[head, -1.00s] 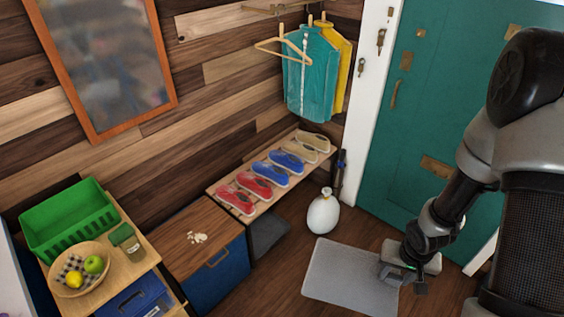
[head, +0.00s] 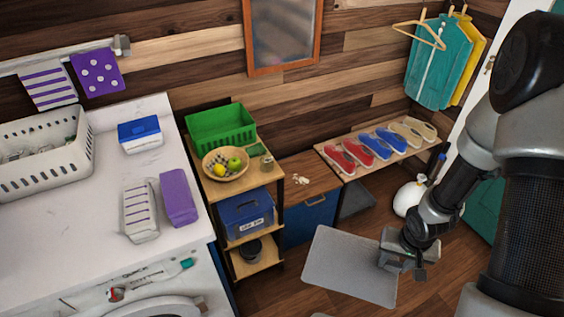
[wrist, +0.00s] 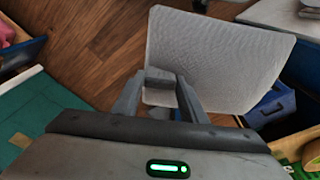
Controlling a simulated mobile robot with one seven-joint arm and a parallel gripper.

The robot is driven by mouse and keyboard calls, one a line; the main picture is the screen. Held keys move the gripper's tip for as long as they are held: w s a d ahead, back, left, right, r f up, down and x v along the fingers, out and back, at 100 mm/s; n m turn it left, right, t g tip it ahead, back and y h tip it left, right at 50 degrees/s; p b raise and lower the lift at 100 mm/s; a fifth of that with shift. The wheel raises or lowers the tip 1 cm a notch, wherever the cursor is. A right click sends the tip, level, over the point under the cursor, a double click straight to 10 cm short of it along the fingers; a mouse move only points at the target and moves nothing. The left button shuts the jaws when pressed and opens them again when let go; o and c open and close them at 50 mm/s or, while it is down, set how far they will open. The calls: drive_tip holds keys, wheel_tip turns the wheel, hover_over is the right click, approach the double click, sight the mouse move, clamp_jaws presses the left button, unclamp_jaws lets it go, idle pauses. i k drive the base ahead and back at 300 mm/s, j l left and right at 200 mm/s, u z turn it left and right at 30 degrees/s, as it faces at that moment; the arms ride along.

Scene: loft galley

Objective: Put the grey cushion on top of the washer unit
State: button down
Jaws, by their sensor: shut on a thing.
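The grey cushion (head: 345,268) is a flat, light grey pad, held out in front of me above the floor. My gripper (head: 384,259) is shut on its right edge. In the wrist view the cushion (wrist: 225,55) spreads out beyond the fingers of my gripper (wrist: 158,85), which pinch its near edge. The washer unit (head: 165,290) stands at the left, with its round door partly cut off by the bottom of the picture. Its white top (head: 70,225) lies well to the left of the cushion, apart from it.
On the white top are a white basket (head: 45,170), a blue-and-white box (head: 140,134), a striped bundle (head: 140,212) and a purple bundle (head: 178,198). Its front middle and left look clear. A wooden shelf (head: 246,192) with a green crate (head: 220,128) stands between.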

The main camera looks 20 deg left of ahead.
sight(67, 224)
drive_tip(key=k+j+u, duration=0.15)
drive_tip(key=u, duration=0.2)
drive_tip(key=k+j+u, duration=0.15)
drive_tip(key=u, duration=0.2)
drive_tip(key=k+j+u, duration=0.1)
drive_tip(key=u, duration=0.25)
drive_tip(key=j, duration=0.1)
